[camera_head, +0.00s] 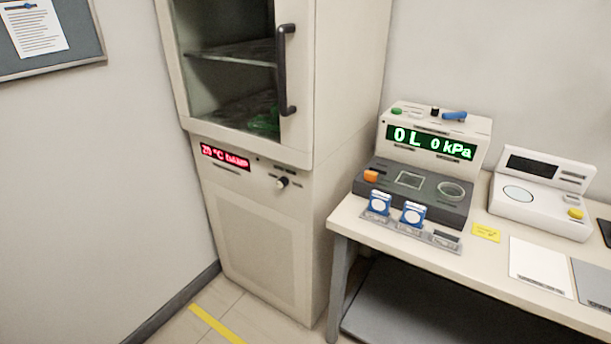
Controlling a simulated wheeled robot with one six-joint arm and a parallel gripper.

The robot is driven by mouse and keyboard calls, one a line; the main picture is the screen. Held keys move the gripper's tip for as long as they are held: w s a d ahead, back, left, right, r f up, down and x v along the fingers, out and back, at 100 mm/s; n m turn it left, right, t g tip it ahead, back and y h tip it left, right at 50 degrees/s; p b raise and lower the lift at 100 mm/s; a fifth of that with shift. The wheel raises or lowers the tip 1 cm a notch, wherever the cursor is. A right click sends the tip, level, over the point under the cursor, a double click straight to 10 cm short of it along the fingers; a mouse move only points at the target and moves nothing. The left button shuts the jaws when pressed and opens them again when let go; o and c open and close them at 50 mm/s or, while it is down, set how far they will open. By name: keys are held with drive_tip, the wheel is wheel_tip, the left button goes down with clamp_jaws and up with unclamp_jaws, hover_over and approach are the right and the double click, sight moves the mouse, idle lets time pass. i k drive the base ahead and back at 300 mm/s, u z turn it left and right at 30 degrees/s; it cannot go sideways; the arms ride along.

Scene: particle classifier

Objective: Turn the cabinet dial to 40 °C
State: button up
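The cabinet (262,230) stands upright against the wall, left of the table. Its dial (282,183) is a small light knob with a dark base, on the front panel below the glass door. To its left, a red-lit display (225,158) seems to read 20 °C, followed by a word too blurred to read surely. The dial's pointer direction is too small to tell. The cabinet door has a dark vertical handle (285,70) and looks shut. Something green (265,122) lies inside on the lower shelf. My gripper does not show in this view.
The table (345,217) at the right holds a machine with a green display (432,142) reading 0 L 0 kPa, a rack with two blue-and-white items, a white scale-like device (540,195), a yellow note and papers. The floor before the cabinet looks clear, with yellow tape (216,324).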

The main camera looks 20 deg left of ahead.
sight(281, 182)
drive_tip(key=u, duration=0.15)
drive_tip(key=i, duration=0.6)
drive_tip(key=u, duration=0.9)
drive_tip(key=i, duration=0.45)
drive_tip(key=u, duration=0.45)
